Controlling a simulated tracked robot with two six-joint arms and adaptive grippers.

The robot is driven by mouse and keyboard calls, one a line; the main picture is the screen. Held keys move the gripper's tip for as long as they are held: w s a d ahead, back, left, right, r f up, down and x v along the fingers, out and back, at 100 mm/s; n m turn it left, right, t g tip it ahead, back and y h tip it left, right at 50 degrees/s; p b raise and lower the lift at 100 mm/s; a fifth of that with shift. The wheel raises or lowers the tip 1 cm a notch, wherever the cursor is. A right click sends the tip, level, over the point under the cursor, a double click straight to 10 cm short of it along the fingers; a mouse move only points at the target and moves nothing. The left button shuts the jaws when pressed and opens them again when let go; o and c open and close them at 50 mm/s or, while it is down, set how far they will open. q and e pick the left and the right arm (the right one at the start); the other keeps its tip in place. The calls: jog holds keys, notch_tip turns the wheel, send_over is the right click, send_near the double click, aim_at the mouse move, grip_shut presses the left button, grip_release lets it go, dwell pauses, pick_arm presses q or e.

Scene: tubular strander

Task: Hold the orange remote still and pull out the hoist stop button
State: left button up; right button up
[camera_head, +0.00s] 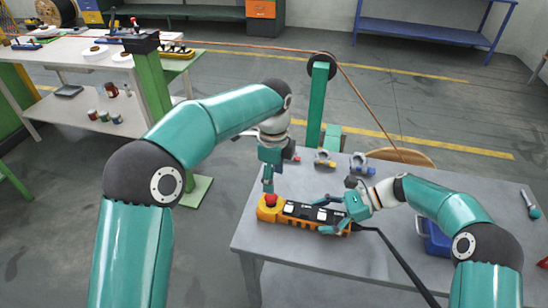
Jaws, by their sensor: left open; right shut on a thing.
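The orange remote (264,214) lies on the grey table (290,247) near its left edge, with a black cable leaving its right end. The red hoist stop button (271,199) stands on the left end of the remote. My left gripper (269,186) points down from above, its fingertips at or just over the button. It is open, and the small gap around the button is hard to make out. My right gripper (328,214) is shut on the right part of the remote, one finger on each side.
Two small clamp-like parts (324,158) lie behind the grippers. A blue box (436,238) sits behind my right arm, and a screwdriver-like tool (530,204) lies at the right. A green post (316,105) stands behind the table. The front of the table is clear.

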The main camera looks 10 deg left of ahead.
jog(key=shift+d+f, duration=0.1)
jog(key=shift+f, duration=0.1)
pick_arm(q)
notch_tip(320, 180, up, 7)
dwell(0.3)
pick_arm(e)
jog(key=o, duration=0.8)
jog(key=shift+c, duration=0.2)
jog(key=shift+w, duration=0.1)
jog(key=shift+r, duration=0.1)
